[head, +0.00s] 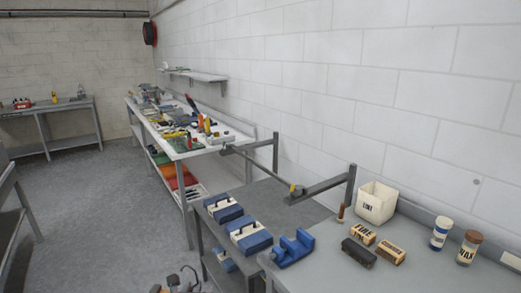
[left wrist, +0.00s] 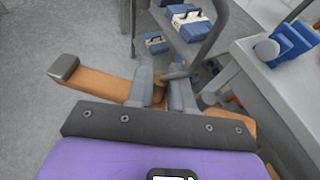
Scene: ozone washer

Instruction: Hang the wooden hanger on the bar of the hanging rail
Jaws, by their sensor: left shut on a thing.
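The hanging rail's thin bar (head: 262,170) runs between two grey wall-side arms above a grey bench in the head view. My left gripper (head: 180,283) shows only partly at the bottom edge of the head view, low and to the left of the rail. In the left wrist view my left gripper (left wrist: 162,92) is shut on the middle of the wooden hanger (left wrist: 105,84). The hanger's left arm has a grey end pad; its right arm is partly hidden by the gripper. A grey hook curves up and away from the fingers. The hanger is apart from the bar.
Blue-and-white cases (head: 248,236) lie below the rail. A blue cradle (head: 294,247), a white bin (head: 376,203), brushes and jars stand on the right bench (head: 410,262). A cluttered table (head: 190,152) stands behind. The floor (head: 110,200) at left is clear.

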